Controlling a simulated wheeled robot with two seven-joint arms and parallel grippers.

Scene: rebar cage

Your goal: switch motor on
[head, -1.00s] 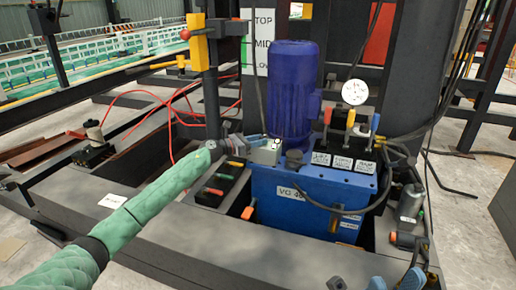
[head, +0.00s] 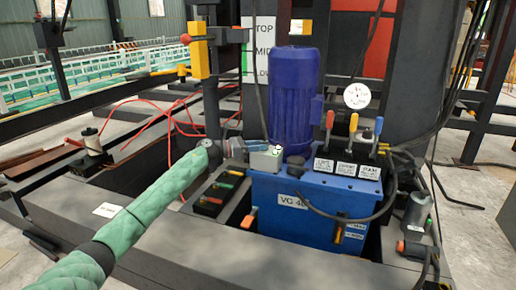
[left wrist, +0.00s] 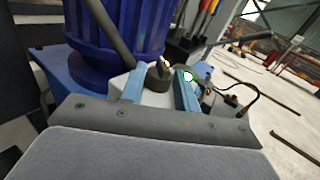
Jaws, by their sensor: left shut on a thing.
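The blue motor (head: 291,100) stands upright on the blue pump unit (head: 290,205). A small light-grey switch box (head: 265,158) sits at the motor's left side and carries a small green-white light. My left gripper (head: 240,147) reaches it from the left. In the left wrist view, the two blue fingers of my left gripper (left wrist: 160,90) are either side of the switch, shut on it. A black knob (left wrist: 158,76) shows between the fingertips; which way it is turned is hard to tell. The motor's ribbed base (left wrist: 110,55) is close behind. My right gripper is out of view.
Three coloured levers (head: 352,135) and a round gauge (head: 357,96) stand right of the motor. A yellow post fitting (head: 199,50) rises behind my gripper. Dark hoses (head: 390,190) hang at the right.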

